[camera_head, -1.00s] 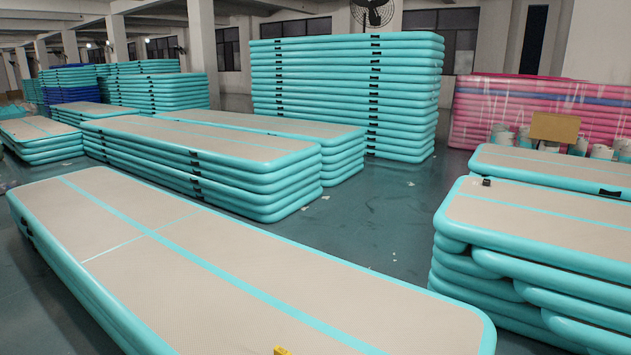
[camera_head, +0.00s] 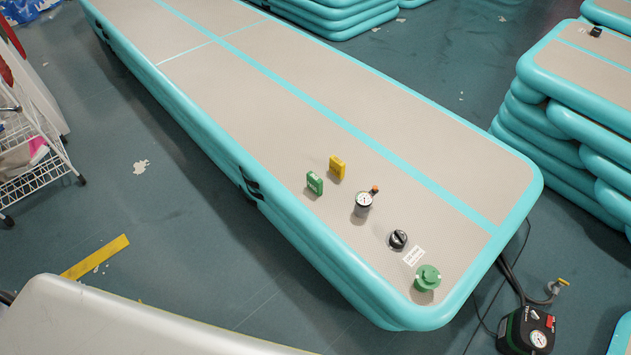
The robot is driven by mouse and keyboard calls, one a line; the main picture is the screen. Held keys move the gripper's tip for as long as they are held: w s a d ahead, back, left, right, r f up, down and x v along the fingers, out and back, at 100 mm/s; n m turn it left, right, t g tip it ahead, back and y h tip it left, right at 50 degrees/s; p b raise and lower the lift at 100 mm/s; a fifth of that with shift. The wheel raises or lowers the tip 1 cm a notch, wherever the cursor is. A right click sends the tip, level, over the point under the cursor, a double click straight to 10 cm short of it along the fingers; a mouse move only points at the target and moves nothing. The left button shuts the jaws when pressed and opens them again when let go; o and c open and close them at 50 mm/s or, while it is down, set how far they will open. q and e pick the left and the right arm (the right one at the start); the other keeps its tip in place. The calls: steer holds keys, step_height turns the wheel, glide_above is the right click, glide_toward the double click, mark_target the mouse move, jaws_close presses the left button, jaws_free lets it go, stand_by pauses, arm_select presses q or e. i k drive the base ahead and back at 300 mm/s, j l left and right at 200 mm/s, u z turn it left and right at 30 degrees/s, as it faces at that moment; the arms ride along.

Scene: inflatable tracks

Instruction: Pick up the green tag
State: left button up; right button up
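The green tag (camera_head: 315,183) stands upright on the beige top of the long turquoise-edged inflatable track (camera_head: 270,110), near its left edge. A yellow tag (camera_head: 337,167) stands just behind it to the right, apart from it. Neither of my grippers is in view. Nothing touches the green tag.
On the track's near end are a pressure gauge (camera_head: 363,203), a black knob-like cap (camera_head: 398,239), a white label (camera_head: 413,256) and a green round valve piece (camera_head: 427,278). A pump (camera_head: 527,329) stands on the floor right. A wire cart (camera_head: 35,160) stands left. Stacked mats (camera_head: 570,110) stand right.

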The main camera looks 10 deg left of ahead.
mark_target(314, 183)
steer(key=i+u, duration=0.1)
steer(key=u, duration=0.3)
steer(key=i+j+u, duration=0.1)
steer(key=u, duration=0.3)
steer(key=i+u, duration=0.15)
steer(key=u, duration=0.25)
